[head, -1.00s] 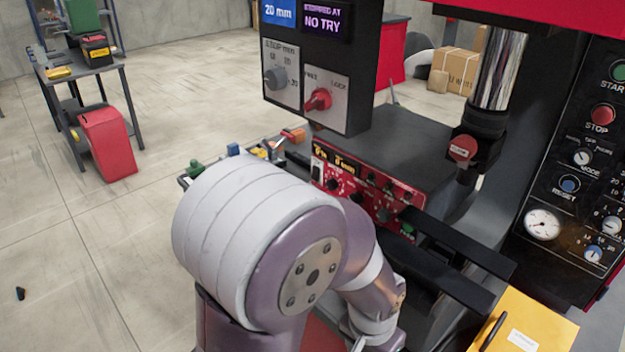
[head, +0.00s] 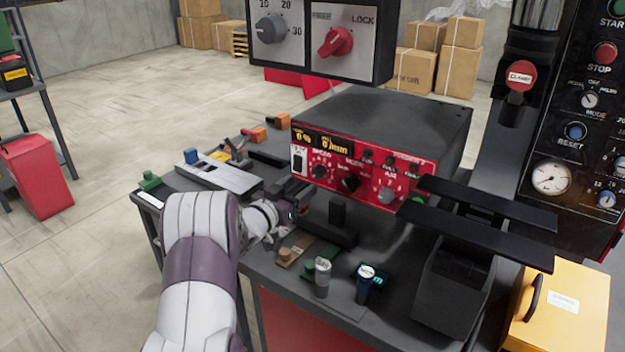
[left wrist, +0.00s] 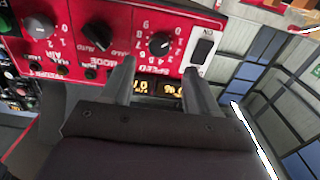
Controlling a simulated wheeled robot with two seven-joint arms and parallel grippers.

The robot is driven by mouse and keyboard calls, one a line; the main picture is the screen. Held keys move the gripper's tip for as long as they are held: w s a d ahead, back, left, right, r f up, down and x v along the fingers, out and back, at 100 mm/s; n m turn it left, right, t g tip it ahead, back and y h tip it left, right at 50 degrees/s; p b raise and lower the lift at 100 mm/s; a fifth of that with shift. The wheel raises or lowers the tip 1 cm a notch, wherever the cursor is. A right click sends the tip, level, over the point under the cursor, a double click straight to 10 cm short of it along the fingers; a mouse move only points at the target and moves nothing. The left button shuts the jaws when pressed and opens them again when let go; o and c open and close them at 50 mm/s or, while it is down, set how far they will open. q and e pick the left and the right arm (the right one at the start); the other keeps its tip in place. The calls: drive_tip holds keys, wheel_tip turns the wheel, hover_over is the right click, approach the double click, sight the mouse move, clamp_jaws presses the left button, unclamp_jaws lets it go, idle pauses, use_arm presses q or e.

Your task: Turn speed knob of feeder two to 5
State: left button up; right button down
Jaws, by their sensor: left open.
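The feeder's red control panel (head: 347,184) faces me in the head view, on a dark box. Its black speed knob (head: 319,171) sits at the panel's left, below the amber displays. In the left wrist view, which shows the panel upside down, the speed knob (left wrist: 158,43) has a numbered dial around it; its exact setting is hard to read. My left gripper (head: 296,200) is close in front of the panel. In the left wrist view my left gripper (left wrist: 158,72) is open, its fingers apart on either side of the knob's line, with nothing between them. My right gripper is not in view.
Dark bars (head: 480,232) jut out at the right. An overhead control box (head: 322,40) hangs above. Small parts (head: 322,278) stand on the bench.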

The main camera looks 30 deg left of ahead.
sight(317, 174)
use_arm(q)
drive_tip(key=w, duration=0.6)
drive_tip(key=shift+w+d, duration=0.35)
drive_tip(key=shift+w, duration=0.05)
drive_tip(key=c, duration=1)
drive_tip(key=shift+c, duration=0.2)
